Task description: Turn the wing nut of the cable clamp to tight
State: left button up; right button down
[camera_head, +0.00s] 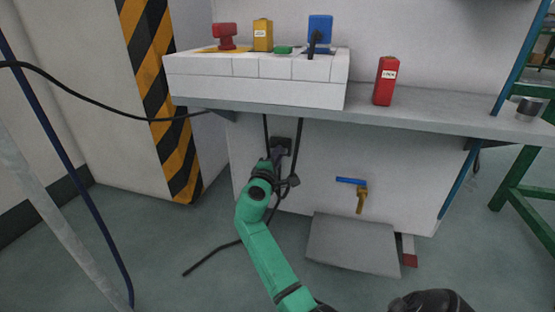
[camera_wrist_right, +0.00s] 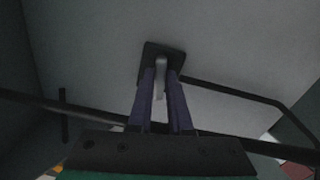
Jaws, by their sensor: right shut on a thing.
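The cable clamp (camera_head: 281,142) is a small dark square block on the white front panel, under the shelf, with black cables running down beside it. In the right wrist view it shows as a dark square plate (camera_wrist_right: 150,50). A light grey wing nut (camera_wrist_right: 161,64) stands out from its middle. My right gripper (camera_head: 277,156) reaches up to the clamp from below. In the wrist view its two fingers (camera_wrist_right: 161,88) are shut on the wing nut, one on each side. In the head view the arm and gripper hide the nut. My left gripper is not in view.
Above are a shelf (camera_head: 440,113) and a white control box (camera_head: 255,78) with coloured switches. A red lock block (camera_head: 385,81) stands on the shelf. A blue-handled valve (camera_head: 351,181) is right of the arm, above a grey plate (camera_head: 352,245). Loose black cable (camera_head: 213,257) lies below.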

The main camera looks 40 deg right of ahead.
jog(key=shift+f+m+b, duration=0.1)
jog(key=shift+m+b, duration=0.35)
jog(key=shift+m, duration=0.55)
jog(key=c, duration=0.8)
grip_release()
jog(key=shift+c, duration=0.2)
